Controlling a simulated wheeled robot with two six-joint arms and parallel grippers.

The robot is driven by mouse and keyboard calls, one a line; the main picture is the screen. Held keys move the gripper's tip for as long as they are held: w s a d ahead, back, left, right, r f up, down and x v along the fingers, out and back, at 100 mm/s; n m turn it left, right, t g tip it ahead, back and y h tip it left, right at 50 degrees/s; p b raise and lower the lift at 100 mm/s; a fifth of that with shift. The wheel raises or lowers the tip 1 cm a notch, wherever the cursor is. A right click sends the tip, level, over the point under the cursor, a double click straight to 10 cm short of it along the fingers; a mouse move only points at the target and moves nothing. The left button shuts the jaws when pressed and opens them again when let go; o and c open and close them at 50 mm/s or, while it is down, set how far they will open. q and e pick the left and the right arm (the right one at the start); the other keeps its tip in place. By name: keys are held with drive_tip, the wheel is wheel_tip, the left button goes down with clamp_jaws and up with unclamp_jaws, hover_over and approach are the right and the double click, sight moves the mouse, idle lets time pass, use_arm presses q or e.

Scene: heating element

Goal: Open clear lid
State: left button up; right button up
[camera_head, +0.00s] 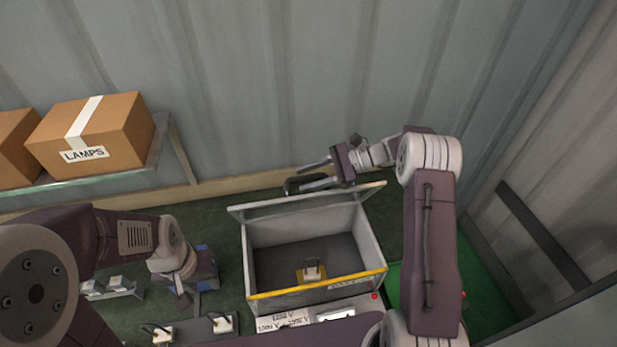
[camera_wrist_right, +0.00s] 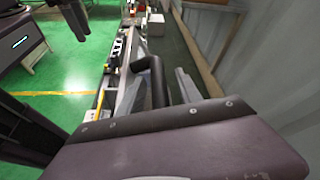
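A grey box (camera_head: 253,255) with a yellow front edge stands in the middle of the head view, its top uncovered. Its greyish lid (camera_head: 262,209) stands raised along the back edge, seen at a steep angle. A black handle (camera_head: 292,186) shows behind the lid's top edge; it also shows in the right wrist view (camera_wrist_right: 156,82). My right gripper (camera_head: 302,177) is behind the lid, its fingers apart, with the handle close to or between them. Whether they touch it is unclear. My left gripper (camera_head: 184,297) is low, left of the box; its fingers are hard to make out.
Inside the box sits a small yellow-based part (camera_head: 312,275). Sockets with plugs (camera_head: 190,330) lie in front on the left. A shelf (camera_head: 100,180) holds cardboard boxes (camera_head: 95,133) at the left. A corrugated wall (camera_head: 300,80) stands close behind.

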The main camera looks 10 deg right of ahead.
drive_tip(key=shift+d, duration=0.25)
drive_tip(key=b+v, duration=0.4)
drive_tip(key=v, duration=0.4)
drive_tip(key=shift+f, duration=0.1)
drive_tip(key=shift+d+r, duration=0.25)
drive_tip(key=shift+r, duration=0.05)
